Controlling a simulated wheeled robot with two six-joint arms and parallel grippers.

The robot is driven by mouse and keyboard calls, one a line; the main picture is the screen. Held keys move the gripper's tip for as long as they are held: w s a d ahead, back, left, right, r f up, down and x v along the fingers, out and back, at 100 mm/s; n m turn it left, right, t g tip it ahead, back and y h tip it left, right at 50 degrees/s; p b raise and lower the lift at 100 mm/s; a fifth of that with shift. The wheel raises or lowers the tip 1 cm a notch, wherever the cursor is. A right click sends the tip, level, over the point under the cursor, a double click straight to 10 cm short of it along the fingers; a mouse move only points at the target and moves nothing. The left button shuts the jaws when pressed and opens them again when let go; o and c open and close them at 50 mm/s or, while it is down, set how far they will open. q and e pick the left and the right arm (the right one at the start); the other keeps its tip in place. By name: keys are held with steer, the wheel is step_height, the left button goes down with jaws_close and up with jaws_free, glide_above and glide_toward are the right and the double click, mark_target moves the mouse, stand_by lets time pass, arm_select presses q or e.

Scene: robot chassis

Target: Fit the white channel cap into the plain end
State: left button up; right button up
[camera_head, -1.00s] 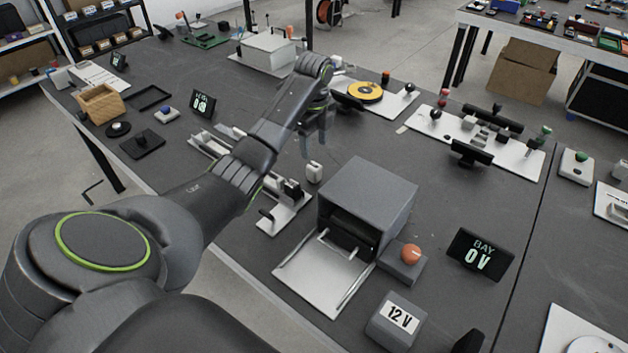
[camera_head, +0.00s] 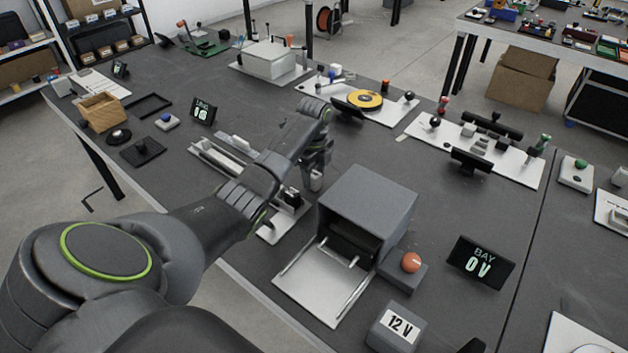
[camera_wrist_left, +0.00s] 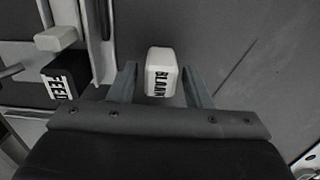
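The white channel cap (camera_wrist_left: 161,72) is a small white block marked BLANK. In the left wrist view it lies between the two fingers of my left gripper (camera_wrist_left: 160,90), with a gap visible on each side. In the head view the cap (camera_head: 316,181) shows just below my left gripper (camera_head: 315,172), partly hidden by it. The metal channel (camera_head: 222,158) lies to the left, partly behind my arm. A black block marked FEED (camera_wrist_left: 59,84) and a pale block (camera_wrist_left: 56,38) sit at the channel in the wrist view. I cannot tell which end is plain.
A grey open box (camera_head: 368,205) with a metal ramp stands close to the right of my left gripper. Bare table lies behind the box.

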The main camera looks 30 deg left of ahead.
arm_select(q)
steer(key=c, duration=0.8)
steer(key=shift+r, duration=0.1)
